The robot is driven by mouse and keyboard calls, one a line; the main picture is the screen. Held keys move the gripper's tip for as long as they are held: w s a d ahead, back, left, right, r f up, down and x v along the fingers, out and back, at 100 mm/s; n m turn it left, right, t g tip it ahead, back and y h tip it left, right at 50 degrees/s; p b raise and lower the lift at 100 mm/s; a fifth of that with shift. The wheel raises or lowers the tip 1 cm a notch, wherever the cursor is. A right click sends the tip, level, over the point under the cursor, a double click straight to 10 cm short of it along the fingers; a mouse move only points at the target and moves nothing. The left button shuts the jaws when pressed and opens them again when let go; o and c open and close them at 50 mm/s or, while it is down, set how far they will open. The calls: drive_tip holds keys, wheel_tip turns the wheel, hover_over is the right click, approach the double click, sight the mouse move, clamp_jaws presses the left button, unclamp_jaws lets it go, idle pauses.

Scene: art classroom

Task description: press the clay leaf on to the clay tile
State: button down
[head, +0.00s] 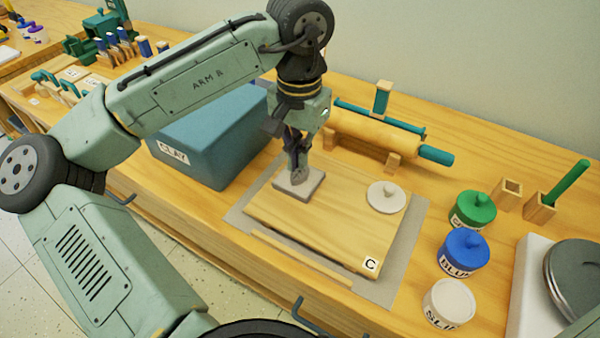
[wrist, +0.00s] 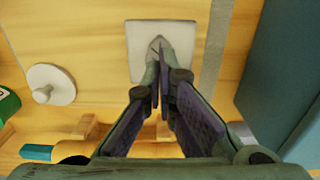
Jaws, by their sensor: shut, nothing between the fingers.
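The clay tile (head: 299,188) is a pale grey square slab on the wooden board (head: 330,236). In the wrist view the tile (wrist: 138,38) lies under my fingertips. My gripper (head: 298,168) is shut with nothing between its fingers and points down at the tile. It also shows in the wrist view (wrist: 158,82). A small grey pointed shape at the fingertips, over the tile, looks like the clay leaf (wrist: 158,42). The fingers hide most of it, and I cannot tell how firmly it sits on the tile.
A white knobbed disc (head: 386,197) sits on the board's right. The blue CLAY box (head: 210,135) stands close on the left, and a rolling pin (head: 370,134) lies behind. Green (head: 473,210), blue (head: 463,250) and white (head: 446,303) jars stand right. The board's front is clear.

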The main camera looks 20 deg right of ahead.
sight(300, 171)
drive_tip(key=shift+f+b, duration=0.35)
drive_tip(key=shift+f, duration=0.55)
drive_tip(key=shift+f, duration=0.1)
wheel_tip(300, 171, up, 9)
drive_tip(key=p, duration=0.8)
drive_tip(key=shift+p, duration=0.4)
